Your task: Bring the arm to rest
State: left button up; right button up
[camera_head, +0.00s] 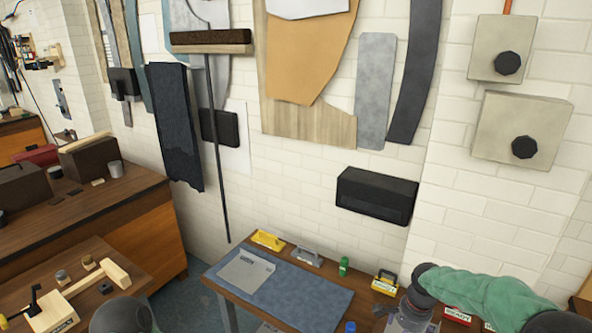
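My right arm, in a green sleeve, comes in from the lower right of the head view. Its wrist ends in my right gripper (408,318), which points down over the right part of the small work table (222,289). The fingertips are at the bottom edge and too unclear to tell whether they are open or shut. No held thing can be made out. My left gripper does not show.
A blue-grey mat (312,296) with a grey sheet (246,270) covers much of the table. A yellow tool (267,240), a grey-handled tool (307,256), a green item (344,266) and a yellow-black box (385,283) line its back.

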jog(key=s+a+f+n+y+b, duration=0.1)
jog(key=s+a+f+n+b, duration=0.25)
jog(key=f, duration=0.55)
jog(key=s+a+f+n+y+b, duration=0.1)
jog(key=s+a+f+n, duration=0.1)
jog(key=s+a+f, duration=0.45)
jog(key=s+a+f+n+y+b, duration=0.1)
jog(key=s+a+f+n+b, duration=0.15)
jog(key=a+f, duration=0.65)
jog(key=s+f+n+b, duration=0.1)
jog(key=s+f+n, duration=0.1)
jog(key=s+f, duration=0.6)
jog(key=shift+s+a+f+n+b, duration=0.15)
jog(key=shift+s+a+n+b, duration=0.2)
jog(key=shift+s, duration=0.7)
